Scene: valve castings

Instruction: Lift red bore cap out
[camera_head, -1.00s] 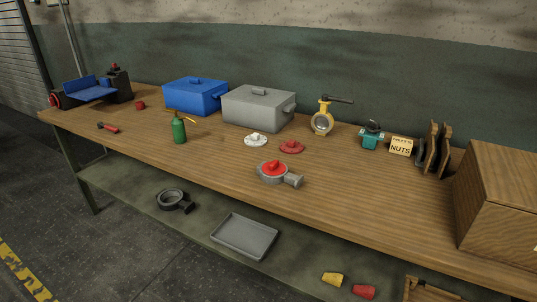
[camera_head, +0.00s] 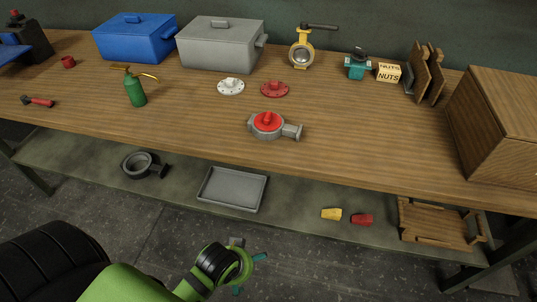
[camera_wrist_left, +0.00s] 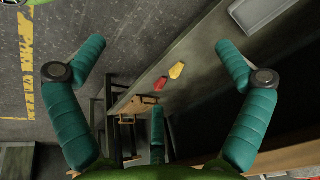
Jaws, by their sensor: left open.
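The red bore cap (camera_head: 267,121) sits in the top of a grey valve casting (camera_head: 291,131) on the wooden bench, near its front edge. A raised red grip stands on the cap. My left gripper (camera_head: 249,271) is low in front of the bench, well short of the casting and apart from it. In the left wrist view its teal fingers (camera_wrist_left: 160,75) are spread wide with nothing between them. The cap does not show in the left wrist view. My right gripper is not in view.
White (camera_head: 231,87) and dark red (camera_head: 274,89) flanged discs lie behind the casting. A green oil can (camera_head: 135,88) stands to the left, a wooden box (camera_head: 495,125) to the right. The lower shelf holds a grey tray (camera_head: 233,190). Bench around the casting is clear.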

